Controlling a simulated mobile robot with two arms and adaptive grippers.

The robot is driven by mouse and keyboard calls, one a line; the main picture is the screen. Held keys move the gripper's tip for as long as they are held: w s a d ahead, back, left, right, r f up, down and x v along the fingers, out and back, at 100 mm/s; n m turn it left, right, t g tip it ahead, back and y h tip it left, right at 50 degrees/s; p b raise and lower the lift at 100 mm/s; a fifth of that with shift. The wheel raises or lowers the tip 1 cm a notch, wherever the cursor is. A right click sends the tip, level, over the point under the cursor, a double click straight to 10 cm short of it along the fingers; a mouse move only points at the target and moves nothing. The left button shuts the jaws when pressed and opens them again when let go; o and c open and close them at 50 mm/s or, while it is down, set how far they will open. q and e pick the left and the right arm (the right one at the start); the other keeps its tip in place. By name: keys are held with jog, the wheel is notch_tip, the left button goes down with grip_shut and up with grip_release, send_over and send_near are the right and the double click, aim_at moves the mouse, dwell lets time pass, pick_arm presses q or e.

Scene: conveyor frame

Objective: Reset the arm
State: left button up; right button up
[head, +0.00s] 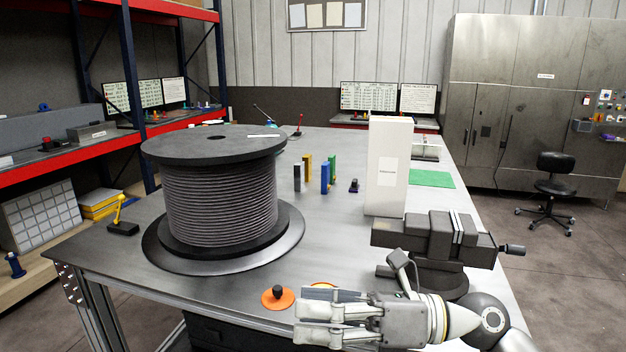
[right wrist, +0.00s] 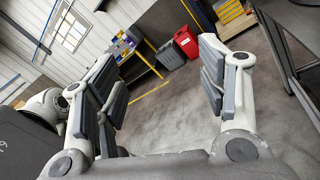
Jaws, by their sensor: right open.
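My right gripper (head: 318,318) reaches in from the lower right of the head view, over the front edge of the table, with its fingers pointing left. In the right wrist view its two fingers (right wrist: 165,90) stand wide apart, with nothing between them but the floor beyond. It is open and empty. My left gripper is not in either view.
The metal table (head: 335,250) carries a large cable spool (head: 220,200), a dark vise (head: 432,238) close behind my right gripper, a white box (head: 389,165) and an orange disc with a black knob (head: 278,298). Bins (right wrist: 180,48) stand far off in the wrist view.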

notch_tip(320, 180, up, 5)
jog(key=w+d+m+t+y, duration=0.2)
jog(key=d+m+t+y, duration=0.1)
jog(key=m+t, duration=0.6)
jog(key=w+d+f+m+t+h, duration=0.3)
jog(key=w+d+m+t+h, duration=0.3)
jog(key=m+t+h, duration=0.7)
jog(key=s+d+f+m+g+h, duration=0.2)
jog(key=d+f+m+g+h, duration=0.3)
jog(key=f+m, duration=0.45)
jog(key=s+d+f+m+g+h, duration=0.2)
jog(key=d+f+m+g+h, duration=0.15)
jog(key=d+f+m, duration=0.5)
jog(key=s+a+f+m+g, duration=0.2)
jog(key=s+f+m+g, duration=0.65)
jog(key=s+f, duration=1.35)
notch_tip(320, 180, down, 25)
jog(key=s+n+g, duration=0.2)
jog(key=n+g, duration=0.1)
jog(key=g, duration=0.1)
jog(key=s+d+f+g, duration=0.1)
jog(key=s+d+f, duration=0.1)
jog(key=s+f, duration=1.3)
jog(key=shift+s+d+f, duration=0.4)
jog(key=shift+s, duration=0.6)
jog(key=shift+n, duration=0.25)
